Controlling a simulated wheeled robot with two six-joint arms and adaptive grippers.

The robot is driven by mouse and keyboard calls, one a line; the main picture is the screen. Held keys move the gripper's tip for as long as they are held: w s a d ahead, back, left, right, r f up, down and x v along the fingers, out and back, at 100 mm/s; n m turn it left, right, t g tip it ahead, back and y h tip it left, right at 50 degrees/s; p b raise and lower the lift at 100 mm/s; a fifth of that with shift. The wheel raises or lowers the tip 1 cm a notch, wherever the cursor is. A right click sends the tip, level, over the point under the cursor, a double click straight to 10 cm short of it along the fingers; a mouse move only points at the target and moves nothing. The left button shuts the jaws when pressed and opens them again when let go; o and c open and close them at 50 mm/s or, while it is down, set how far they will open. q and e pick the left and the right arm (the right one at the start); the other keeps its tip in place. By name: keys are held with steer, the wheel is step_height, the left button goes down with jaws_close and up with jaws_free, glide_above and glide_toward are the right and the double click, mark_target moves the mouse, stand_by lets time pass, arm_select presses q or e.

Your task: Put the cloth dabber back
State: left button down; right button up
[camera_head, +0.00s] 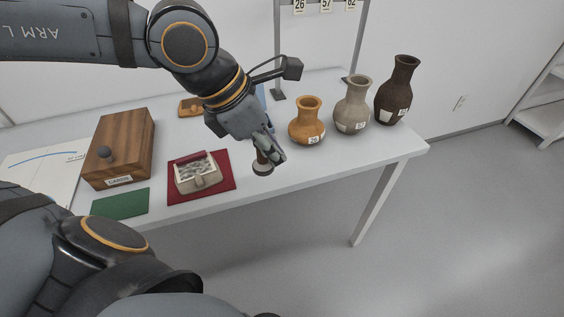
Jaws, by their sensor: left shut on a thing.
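The cloth dabber (262,167) is small, with a brown stem and a pale, rounded lower end with a dark part. My left gripper (269,150) comes down from the upper left and is shut on it, near the front edge of the table, right of the red mat. The fingers hide its upper part. I cannot tell whether its lower end touches the table. My right gripper is out of view.
On the white table (330,165) are a wooden box (130,145), a green mat (121,203), a red mat (221,163) with a beige container (197,177), and a small brown block (190,107). An orange vase (307,127), grey vase (352,108) and dark vase (397,90) stand right.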

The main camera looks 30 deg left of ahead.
arm_select(q)
steer(key=w+a+f, duration=0.2)
steer(key=w+f, duration=0.1)
steer(key=w+a+f+b, duration=0.1)
steer(key=w+a+f, duration=0.1)
steer(key=w+f, duration=0.1)
steer(key=w+a+f, duration=0.2)
steer(key=w+f, duration=0.1)
steer(key=w, duration=0.2)
steer(key=shift+w+a+f, duration=0.2)
steer(key=shift+w+a, duration=0.05)
steer(key=shift+a, duration=0.05)
steer(key=shift+w+a+f, duration=0.1)
steer(key=shift+f, duration=0.1)
step_height(320, 180, down, 3)
steer(key=shift+r+b, duration=0.1)
steer(key=shift+b, duration=0.55)
steer(key=shift+w+f, duration=0.1)
steer(key=shift+f, duration=0.15)
steer(key=shift+r, duration=0.1)
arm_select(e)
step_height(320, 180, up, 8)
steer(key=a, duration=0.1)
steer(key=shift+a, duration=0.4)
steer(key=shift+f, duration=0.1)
